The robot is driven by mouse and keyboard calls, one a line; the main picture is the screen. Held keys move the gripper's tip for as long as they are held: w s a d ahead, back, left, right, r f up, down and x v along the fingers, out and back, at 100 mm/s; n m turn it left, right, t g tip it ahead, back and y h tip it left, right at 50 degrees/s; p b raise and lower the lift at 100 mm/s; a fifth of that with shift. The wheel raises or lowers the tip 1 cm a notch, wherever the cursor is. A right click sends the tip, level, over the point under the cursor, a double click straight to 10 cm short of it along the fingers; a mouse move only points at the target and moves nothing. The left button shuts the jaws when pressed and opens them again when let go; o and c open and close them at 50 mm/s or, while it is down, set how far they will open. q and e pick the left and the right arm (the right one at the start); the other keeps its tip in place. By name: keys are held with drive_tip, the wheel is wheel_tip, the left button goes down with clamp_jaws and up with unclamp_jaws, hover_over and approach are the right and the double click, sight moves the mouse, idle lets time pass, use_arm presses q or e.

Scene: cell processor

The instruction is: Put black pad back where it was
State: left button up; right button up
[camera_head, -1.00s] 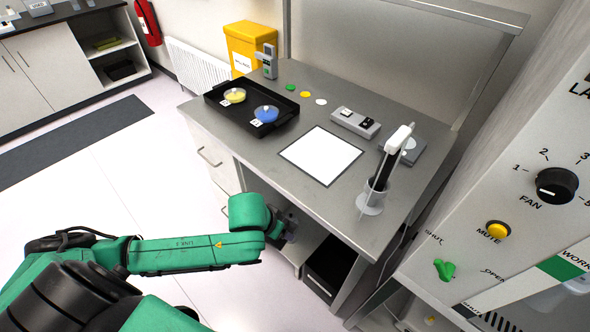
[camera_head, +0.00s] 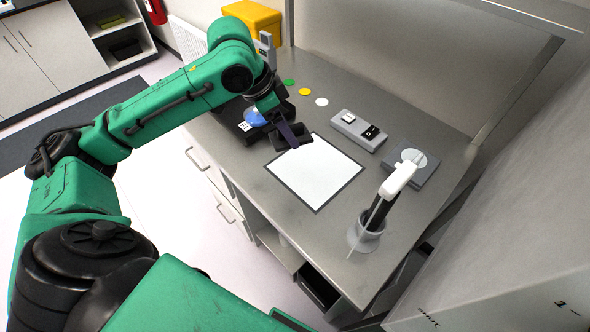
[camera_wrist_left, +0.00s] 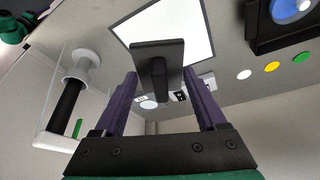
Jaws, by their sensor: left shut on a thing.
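In the left wrist view the pad (camera_wrist_left: 157,48) shows as a dark rectangular plate with a stem between the fingers (camera_wrist_left: 163,98). The pad is over the far-left edge of the white square (camera_head: 318,177) with a dark border; I cannot tell whether it touches the bench. My right gripper is not in view.
The black tray (camera_head: 228,122) with a blue dish (camera_head: 254,117) is partly hidden behind my arm. Green (camera_head: 289,82), yellow (camera_head: 305,92) and white (camera_head: 321,102) discs lie behind. A grey switch box (camera_head: 357,130) and a holder with a white-topped tool (camera_head: 367,235) stand right.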

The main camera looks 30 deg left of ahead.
sight(275, 148)
use_arm(q)
drive_tip(key=s+f, duration=0.2)
drive_tip(key=f, duration=0.1)
drive_tip(key=s+f, duration=0.1)
drive_tip(key=f, duration=0.1)
drive_tip(key=shift+s, duration=0.1)
drive_tip(key=f, duration=0.4)
drive_tip(key=w+f, duration=0.1)
drive_tip(key=f, duration=0.2)
drive_tip(key=shift+w+a+p, duration=0.1)
drive_tip(key=shift+a+p, duration=0.05)
drive_tip(key=shift+p, duration=0.25)
wheel_tip(275, 148, down, 4)
drive_tip(key=shift+f, duration=0.35)
drive_tip(key=o, duration=1.2)
drive_tip(key=shift+f, duration=0.1)
drive_tip(key=shift+o, duration=0.2)
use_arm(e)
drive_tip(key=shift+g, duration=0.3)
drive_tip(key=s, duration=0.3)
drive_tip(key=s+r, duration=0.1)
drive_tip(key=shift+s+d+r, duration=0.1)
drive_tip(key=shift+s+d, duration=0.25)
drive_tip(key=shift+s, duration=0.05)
